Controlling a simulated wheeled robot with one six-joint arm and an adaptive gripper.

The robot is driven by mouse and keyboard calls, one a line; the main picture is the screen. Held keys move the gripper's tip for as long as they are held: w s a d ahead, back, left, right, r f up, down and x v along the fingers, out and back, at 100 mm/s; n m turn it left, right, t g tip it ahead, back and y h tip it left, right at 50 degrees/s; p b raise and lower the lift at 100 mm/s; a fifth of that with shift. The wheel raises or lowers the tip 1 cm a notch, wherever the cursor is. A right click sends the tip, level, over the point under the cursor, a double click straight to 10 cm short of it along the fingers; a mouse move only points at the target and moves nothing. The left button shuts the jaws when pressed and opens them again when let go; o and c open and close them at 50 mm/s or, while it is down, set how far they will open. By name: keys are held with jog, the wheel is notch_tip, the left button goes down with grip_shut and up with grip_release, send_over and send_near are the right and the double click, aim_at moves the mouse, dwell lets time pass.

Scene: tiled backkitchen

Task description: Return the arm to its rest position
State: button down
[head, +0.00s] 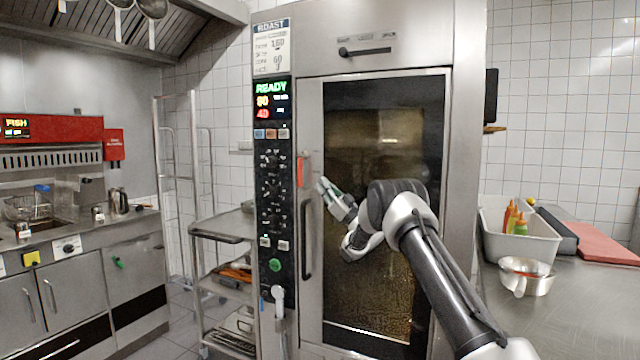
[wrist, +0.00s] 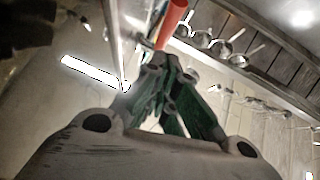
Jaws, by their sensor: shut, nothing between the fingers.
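My gripper (head: 325,187) is in front of the tall steel oven's glass door (head: 385,130), close to the door's left edge and pointing up and left. Its fingers are shut and empty. In the wrist view the green-sided fingers (wrist: 160,65) come together, with a red bar (wrist: 172,22) showing just beyond their tips. My arm is bent and reaches in from the lower right, covering part of the door. The oven door looks closed, with its long vertical handle (head: 306,240) just left of and below the gripper.
The control panel (head: 272,190) is left of the door, with a red piece (head: 300,171) by its edge. A wheeled rack (head: 222,228) stands further left. On the right counter are a grey bin (head: 535,245) with bottles, a steel bowl (head: 526,284) and a red board (head: 608,248).

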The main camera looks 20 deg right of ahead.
jog(key=f+v, duration=0.1)
jog(key=v, duration=0.5)
notch_tip(320, 180, up, 12)
jog(key=s+d+m+h, duration=0.2)
jog(key=m+h, duration=0.3)
jog(key=h, duration=0.6)
jog(key=s+d+r+m+g+h, duration=0.2)
jog(key=s+g+h, duration=0.25)
jog(key=s, duration=0.75)
jog(key=s+f+g, duration=0.3)
jog(key=s+f, duration=0.2)
jog(key=s, duration=1.1)
jog(key=s+a+f+g, duration=0.1)
jog(key=s+f+g, duration=0.3)
jog(key=s, duration=1.2)
jog(key=s+f+m+g, duration=0.1)
jog(key=s+f+g, duration=0.3)
jog(key=s, duration=1.2)
notch_tip(320, 180, down, 4)
jog(key=shift+a+r+h, duration=0.2)
jog(key=shift+a+h, duration=0.15)
jog(key=shift+a, duration=0.05)
